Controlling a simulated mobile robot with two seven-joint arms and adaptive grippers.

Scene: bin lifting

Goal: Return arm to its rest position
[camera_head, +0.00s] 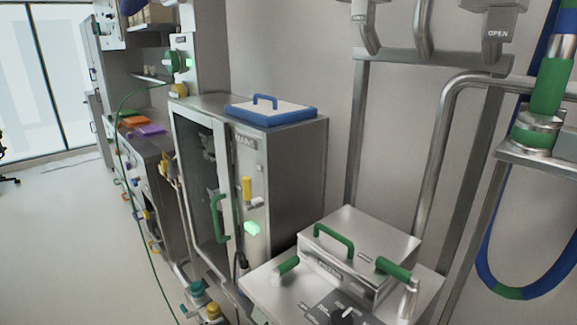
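Neither of my grippers and no part of my arms can be recognised in the head view. A metal box with green handles (357,262) rests on a metal unit at the lower right, with a dark knob (342,316) in front. To its left stands a tall metal cabinet (285,165) with a glass door and a green door handle (218,218). A blue-edged white lid or tray with a blue handle (272,110) lies flat on top of the cabinet.
A metal pipe frame (433,165) and a blue hose with green bands (530,285) stand at the right. A counter (145,148) with coloured items runs back on the left, with a thin green hose (119,140). Open floor (60,240) lies at the left.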

